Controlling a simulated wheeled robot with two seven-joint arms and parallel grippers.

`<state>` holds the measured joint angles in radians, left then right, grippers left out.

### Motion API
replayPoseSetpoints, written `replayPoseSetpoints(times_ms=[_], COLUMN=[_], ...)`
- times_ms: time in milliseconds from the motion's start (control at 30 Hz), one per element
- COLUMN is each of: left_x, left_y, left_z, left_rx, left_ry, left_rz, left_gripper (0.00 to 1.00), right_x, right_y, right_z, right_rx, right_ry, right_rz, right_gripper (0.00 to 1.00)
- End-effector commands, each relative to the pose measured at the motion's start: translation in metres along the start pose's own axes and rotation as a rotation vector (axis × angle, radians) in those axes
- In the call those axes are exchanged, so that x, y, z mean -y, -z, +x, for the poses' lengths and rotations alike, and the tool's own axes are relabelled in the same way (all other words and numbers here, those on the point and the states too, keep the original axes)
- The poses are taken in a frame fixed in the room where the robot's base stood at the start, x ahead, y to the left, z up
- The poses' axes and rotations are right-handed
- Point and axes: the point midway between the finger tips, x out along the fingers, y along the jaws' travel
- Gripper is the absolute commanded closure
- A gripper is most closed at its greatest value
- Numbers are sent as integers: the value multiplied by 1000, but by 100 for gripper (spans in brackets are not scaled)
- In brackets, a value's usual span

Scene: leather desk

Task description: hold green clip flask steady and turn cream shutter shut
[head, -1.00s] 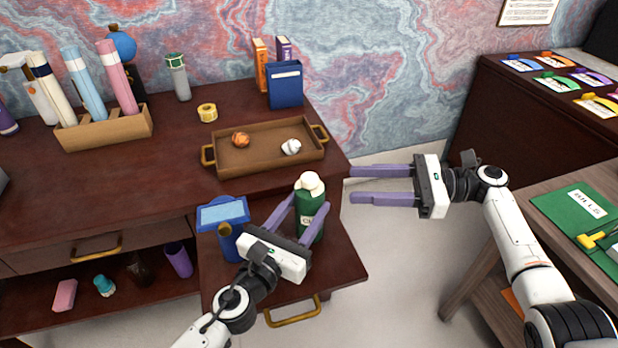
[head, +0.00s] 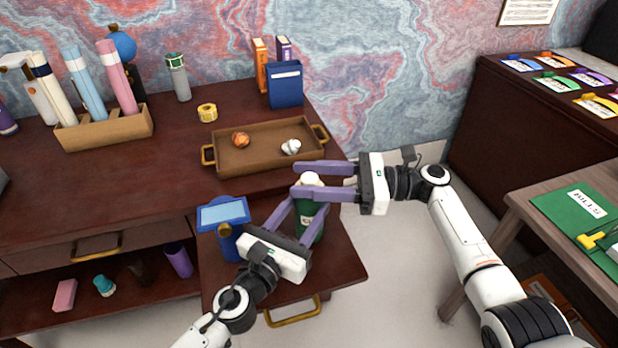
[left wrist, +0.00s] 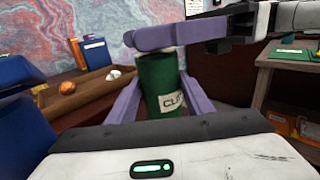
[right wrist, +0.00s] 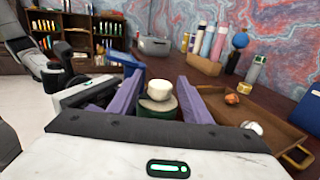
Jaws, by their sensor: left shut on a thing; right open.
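The green clip flask (head: 309,222) stands upright on the pulled-out lower surface of the desk, with a pale label on its side. It also shows in the left wrist view (left wrist: 158,80). Its cream shutter (head: 310,179) is on top and shows in the right wrist view (right wrist: 159,90). My left gripper (head: 301,212) is shut on the flask's body, one finger on each side. My right gripper (head: 322,181) is open at the height of the shutter, its fingers on either side of it, with gaps visible in the right wrist view.
A blue-lidded container (head: 229,240) stands just left of the flask. A brown tray (head: 232,165) with an orange crumpled ball (head: 240,139) and a white one (head: 291,147) lies behind. A drawer handle (head: 292,313) sticks out in front. Open floor lies to the right.

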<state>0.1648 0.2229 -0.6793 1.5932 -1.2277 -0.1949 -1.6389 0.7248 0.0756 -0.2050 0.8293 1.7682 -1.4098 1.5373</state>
Motion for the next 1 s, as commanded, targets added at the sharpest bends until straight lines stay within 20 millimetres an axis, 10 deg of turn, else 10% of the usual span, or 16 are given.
replayPoseSetpoints(times_ms=[233,500,1000], left_x=[0,0,0], left_y=[1,1,1], left_z=[0,0,0], left_rx=[-1,-1,-1], left_ry=[1,1,1], left_rz=[-1,-1,0], left_gripper=[80,80,80], right_x=[0,0,-2], right_y=[0,0,3], right_z=[1,0,2], right_rx=[-1,-1,-3], right_ry=[0,0,141], right_rz=[0,0,-1], right_gripper=[56,97,97])
